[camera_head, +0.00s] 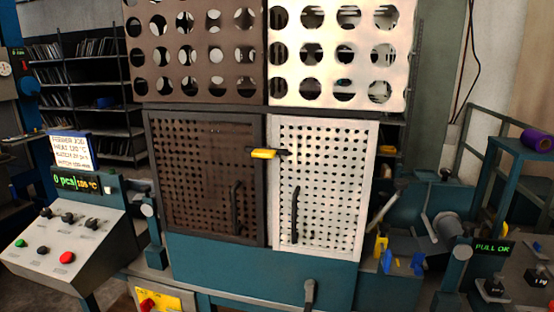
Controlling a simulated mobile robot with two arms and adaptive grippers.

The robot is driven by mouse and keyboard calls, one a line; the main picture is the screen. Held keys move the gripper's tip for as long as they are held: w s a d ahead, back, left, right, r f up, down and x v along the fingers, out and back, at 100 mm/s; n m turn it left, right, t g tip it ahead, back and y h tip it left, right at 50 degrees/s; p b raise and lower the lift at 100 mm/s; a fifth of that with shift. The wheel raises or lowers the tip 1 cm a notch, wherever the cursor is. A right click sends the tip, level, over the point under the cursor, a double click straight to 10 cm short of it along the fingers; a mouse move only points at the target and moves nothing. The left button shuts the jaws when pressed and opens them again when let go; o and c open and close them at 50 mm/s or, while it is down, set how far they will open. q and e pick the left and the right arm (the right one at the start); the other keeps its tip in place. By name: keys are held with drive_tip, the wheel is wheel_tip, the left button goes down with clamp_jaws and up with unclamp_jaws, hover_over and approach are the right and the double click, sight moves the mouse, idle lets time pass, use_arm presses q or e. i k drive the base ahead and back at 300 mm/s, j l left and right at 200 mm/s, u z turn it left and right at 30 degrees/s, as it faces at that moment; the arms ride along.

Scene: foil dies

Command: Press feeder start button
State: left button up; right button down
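A sloped grey control panel (75,262) stands at the lower left. It has a small green button (20,243) at its left, a larger red button (67,258) to the right, and several dark knobs along the top. Labels by the buttons are too small to read, so I cannot tell for certain which is the feeder start button. A display (78,183) above the panel reads "0 pcs" and about 105 °C. A sign (72,147) above it begins with "FEEDER JOB". Neither of my grippers is in view.
A machine with a dark perforated door (190,190) and a light perforated door (343,185) fills the middle. A yellow latch (263,153) sits where they meet. A red button on a yellow plate (165,300) is below. A purple roll (536,140) is at the right.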

sight(20, 244)
drive_tip(key=u, duration=1.25)
